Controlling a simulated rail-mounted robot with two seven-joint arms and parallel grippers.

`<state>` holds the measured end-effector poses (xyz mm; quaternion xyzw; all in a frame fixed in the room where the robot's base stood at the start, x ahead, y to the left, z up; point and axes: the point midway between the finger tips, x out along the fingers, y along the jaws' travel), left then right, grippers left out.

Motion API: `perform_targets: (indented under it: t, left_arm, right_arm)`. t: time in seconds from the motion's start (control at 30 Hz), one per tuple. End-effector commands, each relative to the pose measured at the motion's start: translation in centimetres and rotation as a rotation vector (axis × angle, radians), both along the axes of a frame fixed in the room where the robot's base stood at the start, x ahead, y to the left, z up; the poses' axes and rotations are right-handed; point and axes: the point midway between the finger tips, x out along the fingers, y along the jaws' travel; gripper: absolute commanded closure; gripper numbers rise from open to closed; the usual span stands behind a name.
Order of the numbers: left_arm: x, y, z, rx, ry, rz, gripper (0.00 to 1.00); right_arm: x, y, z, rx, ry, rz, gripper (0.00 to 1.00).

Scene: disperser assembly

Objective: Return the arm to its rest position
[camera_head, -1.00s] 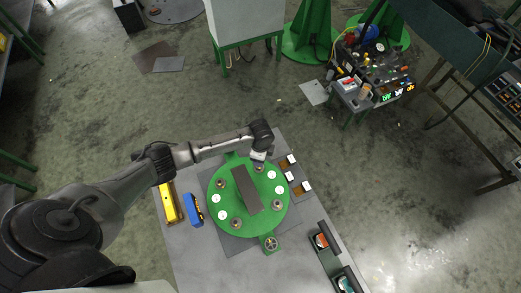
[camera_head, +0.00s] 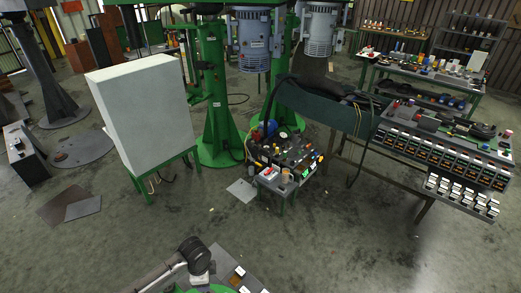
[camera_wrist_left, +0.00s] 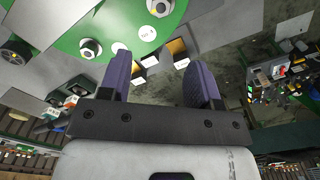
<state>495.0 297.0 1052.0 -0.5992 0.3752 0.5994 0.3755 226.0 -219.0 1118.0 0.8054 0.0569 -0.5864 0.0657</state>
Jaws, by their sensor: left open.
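My left arm (camera_head: 165,271) comes in at the bottom edge of the head view, and only its end part shows. Its gripper (camera_head: 201,279) is low in that view, by the rim of the green round plate (camera_head: 226,288), which is mostly cut off. In the left wrist view the two purple fingers of my left gripper (camera_wrist_left: 162,76) are spread apart with nothing between them. The green plate (camera_wrist_left: 62,40) with its bolts and white discs lies beyond the fingers, apart from them. My right arm is not in view.
A white cabinet (camera_head: 140,95) on a green stand is behind the table. A small stand with tools (camera_head: 283,160) and a dark bench with rows of switches (camera_head: 440,150) are at the right. Bare concrete floor lies between them and the table.

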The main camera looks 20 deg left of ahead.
Motion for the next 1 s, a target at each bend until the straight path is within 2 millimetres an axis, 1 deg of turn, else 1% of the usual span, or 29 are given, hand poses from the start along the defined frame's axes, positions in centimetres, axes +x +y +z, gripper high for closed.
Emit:
perform_targets:
  t: [0.17,0.23,0.3,0.37,0.47,0.5,0.57,0.6,0.67,0.7,0.77,0.8,0.87,0.9,0.97,1.0]
  left_arm:
    - [0.0,0.0,0.0,0.0,0.001,0.053,0.43]
    - [0.0,0.0,0.0,0.004,0.002,0.112,0.43]
    - [0.1,0.5,0.0,0.034,-0.013,0.189,0.43]
    - [0.6,0.5,0.9,0.068,-0.063,0.246,0.43]
    - [2.1,-0.4,4.3,0.093,-0.207,0.314,0.43]
    - [2.7,-0.7,5.9,0.091,-0.267,0.337,0.43]
    - [3.5,-1.6,8.3,0.075,-0.351,0.365,0.43]
    - [4.0,-2.2,10.0,0.059,-0.406,0.382,0.43]
    - [4.4,-3.3,12.6,0.027,-0.489,0.409,0.43]
    - [4.3,-4.1,14.3,0.0,-0.541,0.431,0.43]
    - [3.7,-5.3,16.6,-0.045,-0.613,0.464,0.43]
    - [2.9,-6.0,17.9,-0.078,-0.654,0.488,0.43]
    - [1.3,-6.9,19.7,-0.128,-0.705,0.529,0.43]
    - [-0.1,-7.3,20.7,-0.162,-0.73,0.559,0.43]
    - [-2.3,-7.6,21.6,-0.199,-0.752,0.601,0.43]
    - [-3.8,-7.6,22.0,-0.218,-0.758,0.631,0.43]
  right_arm:
    - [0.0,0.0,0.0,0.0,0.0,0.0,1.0]
    - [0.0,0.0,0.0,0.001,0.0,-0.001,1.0]
    - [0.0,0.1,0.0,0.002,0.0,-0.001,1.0]
    - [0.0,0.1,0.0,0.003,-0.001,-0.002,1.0]
    - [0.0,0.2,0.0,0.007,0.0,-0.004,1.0]
    - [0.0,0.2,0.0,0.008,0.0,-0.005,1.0]
    - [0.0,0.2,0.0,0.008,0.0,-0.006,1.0]
    - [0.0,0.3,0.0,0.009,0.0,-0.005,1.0]
    - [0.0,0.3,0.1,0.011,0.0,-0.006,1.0]
    - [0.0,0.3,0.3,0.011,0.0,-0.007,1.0]
    - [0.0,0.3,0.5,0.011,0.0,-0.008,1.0]
    - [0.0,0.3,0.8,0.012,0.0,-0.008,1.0]
    - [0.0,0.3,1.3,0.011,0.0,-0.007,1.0]
    - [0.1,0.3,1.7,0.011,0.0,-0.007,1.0]
    - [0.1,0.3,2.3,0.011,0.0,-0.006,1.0]
    - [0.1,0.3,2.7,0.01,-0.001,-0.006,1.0]
